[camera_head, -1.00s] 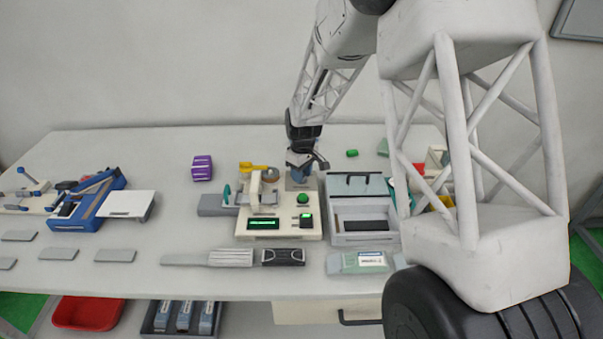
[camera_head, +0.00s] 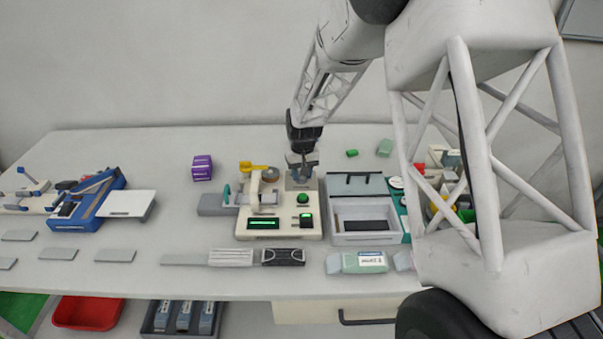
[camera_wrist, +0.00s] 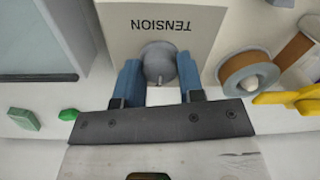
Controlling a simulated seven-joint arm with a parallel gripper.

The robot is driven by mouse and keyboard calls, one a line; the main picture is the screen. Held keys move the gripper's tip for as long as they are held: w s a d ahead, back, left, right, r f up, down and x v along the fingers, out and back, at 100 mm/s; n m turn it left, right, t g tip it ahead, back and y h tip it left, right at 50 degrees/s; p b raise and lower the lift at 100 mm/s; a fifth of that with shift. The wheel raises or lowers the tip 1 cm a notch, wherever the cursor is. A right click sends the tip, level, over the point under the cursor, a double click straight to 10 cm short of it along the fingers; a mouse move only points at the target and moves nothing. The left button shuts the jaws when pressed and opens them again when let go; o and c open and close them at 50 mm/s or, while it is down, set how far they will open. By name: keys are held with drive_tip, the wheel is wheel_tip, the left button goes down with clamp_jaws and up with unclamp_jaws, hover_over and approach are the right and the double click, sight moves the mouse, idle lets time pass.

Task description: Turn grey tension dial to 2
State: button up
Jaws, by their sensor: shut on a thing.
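The grey tension dial (camera_wrist: 158,62) is a round knob on a pale panel lettered "TENSION" (camera_wrist: 160,25), which appears upside down in the wrist view. My gripper (camera_wrist: 159,82) has its two blue fingers on either side of the dial and is shut on it. A small mark shows on the dial's near side; no scale numbers are readable. In the head view my gripper (camera_head: 302,166) is at the grey block (camera_head: 302,184) at the back of the cream machine (camera_head: 280,228), and the dial is hidden there.
A brown roll (camera_wrist: 250,74) and a yellow lever (camera_wrist: 290,98) are close beside the dial. A grey lidded box (camera_head: 366,235) stands right of the machine. A purple block (camera_head: 202,168) is at the back left. The table's back left is mostly clear.

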idle(0.3)
drive_tip(key=o, duration=0.9)
drive_tip(key=shift+r, duration=0.2)
drive_tip(key=shift+d+r, duration=0.1)
drive_tip(key=shift+r, duration=3.65)
